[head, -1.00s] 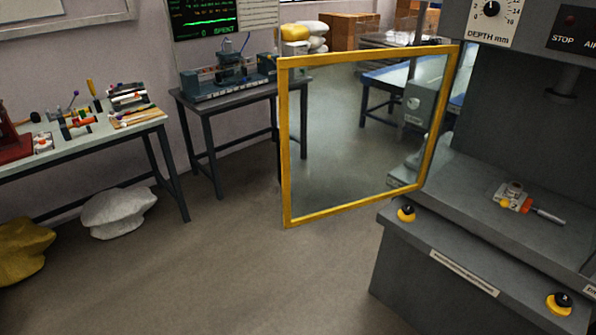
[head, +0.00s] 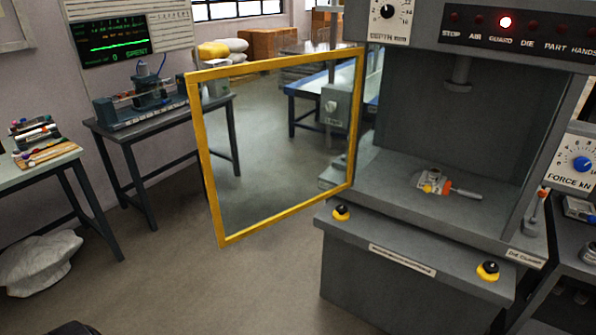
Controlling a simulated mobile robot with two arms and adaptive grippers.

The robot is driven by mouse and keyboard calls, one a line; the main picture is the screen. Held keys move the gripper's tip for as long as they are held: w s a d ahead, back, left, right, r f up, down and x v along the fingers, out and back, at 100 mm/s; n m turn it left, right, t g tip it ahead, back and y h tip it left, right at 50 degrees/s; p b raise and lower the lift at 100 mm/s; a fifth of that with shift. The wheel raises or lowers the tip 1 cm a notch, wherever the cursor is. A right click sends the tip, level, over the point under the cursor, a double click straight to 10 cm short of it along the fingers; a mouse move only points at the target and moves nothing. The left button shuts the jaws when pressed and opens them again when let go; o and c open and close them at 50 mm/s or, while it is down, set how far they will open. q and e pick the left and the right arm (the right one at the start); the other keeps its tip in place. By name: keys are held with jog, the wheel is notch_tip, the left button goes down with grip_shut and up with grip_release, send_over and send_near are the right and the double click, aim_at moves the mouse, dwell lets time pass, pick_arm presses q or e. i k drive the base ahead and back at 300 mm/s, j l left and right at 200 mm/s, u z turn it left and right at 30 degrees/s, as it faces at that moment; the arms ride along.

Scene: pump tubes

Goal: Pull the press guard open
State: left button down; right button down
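The press guard (head: 212,165) is a yellow-framed clear panel in the head view. It stands swung out to the left of the grey press (head: 420,285), joined along its right edge, so the press opening is uncovered. The red lamp above the GUARD label (head: 505,22) is lit. Neither gripper is in view. A dark shape at the bottom left edge is too cropped to tell.
Two yellow-ringed black buttons (head: 341,213) sit on the press front. A bench with a fixture (head: 145,100) stands behind the guard, and another table (head: 38,172) is at the left. A white sack (head: 38,262) lies on the floor. The floor before the guard is clear.

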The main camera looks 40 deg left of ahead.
aim_at(192, 79)
jog(key=j+z, duration=0.25)
jog(key=j, duration=0.15)
jog(key=j+z, duration=0.3)
jog(key=k+j+z, duration=0.25)
jog(key=j, duration=0.2)
jog(key=j+z, duration=0.25)
jog(key=j, duration=0.15)
jog(key=k+j+z, duration=0.4)
jog(key=j+z, duration=0.15)
jog(key=j, duration=0.1)
